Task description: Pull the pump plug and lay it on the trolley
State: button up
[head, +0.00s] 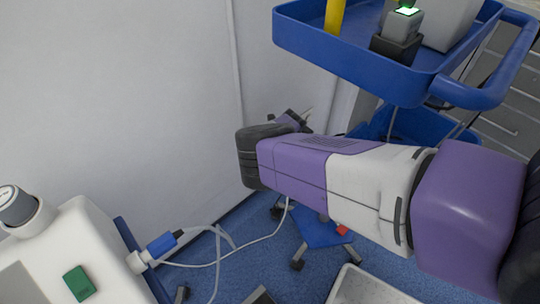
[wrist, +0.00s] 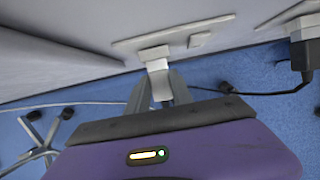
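A white plug (wrist: 154,55) sits at a pale socket strip on the wall in the wrist view, with its narrower end pointing toward me. My gripper (wrist: 160,84) has one grey finger on each side of that narrower end. The fingers lie close along it, but whether they press on it is not clear. In the head view my gripper (head: 290,120) is beside the wall, mostly hidden behind my wrist, and the plug cannot be made out. The blue trolley (head: 350,46) stands at the upper right, its top tray above my arm.
The tray holds a grey device with a green light (head: 403,24) and a yellow item (head: 334,15). A black plug (wrist: 302,52) with a black cable is to the right along the wall. A white machine (head: 85,245) stands lower left. A pale cable (head: 262,238) crosses the floor.

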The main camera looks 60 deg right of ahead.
jog(key=shift+o, duration=1)
grip_shut()
jog(key=shift+r+g+b, duration=0.15)
jog(key=shift+g+b, duration=0.25)
jog(key=shift+s+p, duration=0.45)
jog(key=shift+s, duration=0.15)
jog(key=shift+s+a+p, duration=0.2)
jog(key=shift+s+p, duration=0.1)
jog(key=shift+p, duration=0.15)
jog(key=shift+s+a+p, duration=0.15)
jog(key=shift+s+p, duration=0.4)
jog(key=shift+s, duration=0.05)
jog(key=shift+s+a+p, duration=0.15)
jog(key=shift+s+p, duration=0.4)
dwell(0.4)
jog(key=shift+s+p, duration=0.3)
jog(key=shift+s+a, duration=0.1)
jog(key=shift+s, duration=0.05)
